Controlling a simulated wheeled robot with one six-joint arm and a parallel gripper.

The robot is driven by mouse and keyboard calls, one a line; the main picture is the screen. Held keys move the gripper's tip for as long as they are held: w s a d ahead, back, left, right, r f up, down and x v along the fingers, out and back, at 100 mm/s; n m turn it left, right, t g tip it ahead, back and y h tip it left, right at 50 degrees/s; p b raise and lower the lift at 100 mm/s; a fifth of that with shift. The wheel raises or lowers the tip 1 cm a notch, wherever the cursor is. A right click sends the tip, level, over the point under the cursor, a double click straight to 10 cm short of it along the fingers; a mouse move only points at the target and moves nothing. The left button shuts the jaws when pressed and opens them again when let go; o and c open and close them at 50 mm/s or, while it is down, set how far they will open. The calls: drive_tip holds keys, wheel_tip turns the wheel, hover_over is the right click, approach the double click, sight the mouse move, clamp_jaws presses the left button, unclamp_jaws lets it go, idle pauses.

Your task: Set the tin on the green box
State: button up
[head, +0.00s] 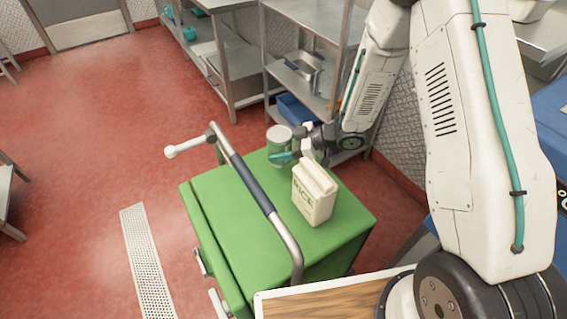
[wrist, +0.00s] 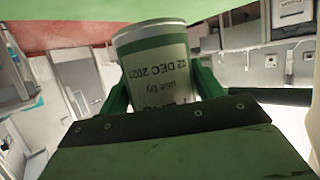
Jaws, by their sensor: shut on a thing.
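The tin (head: 279,135) is a pale can with a green band, at the far end of the green box (head: 225,205) in the head view. My gripper (head: 283,156) is shut on it from the near right side. In the wrist view the tin (wrist: 155,65) stands between the two green fingers of my gripper (wrist: 160,88), its printed label upside down. One end of the tin is close to the green surface (wrist: 200,8) at the picture's top. I cannot tell whether the tin touches the box.
A cream rice pack (head: 313,192) stands on the box's right part, near my gripper. A grey and blue handle bar (head: 250,185) rises across the box. The box top left of the rice pack is bare. Steel shelving (head: 310,75) with a blue bin (head: 297,112) stands behind.

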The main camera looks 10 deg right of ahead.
drive_tip(key=shift+f, duration=2.4)
drive_tip(key=shift+f, duration=0.1)
drive_tip(key=o, duration=1.3)
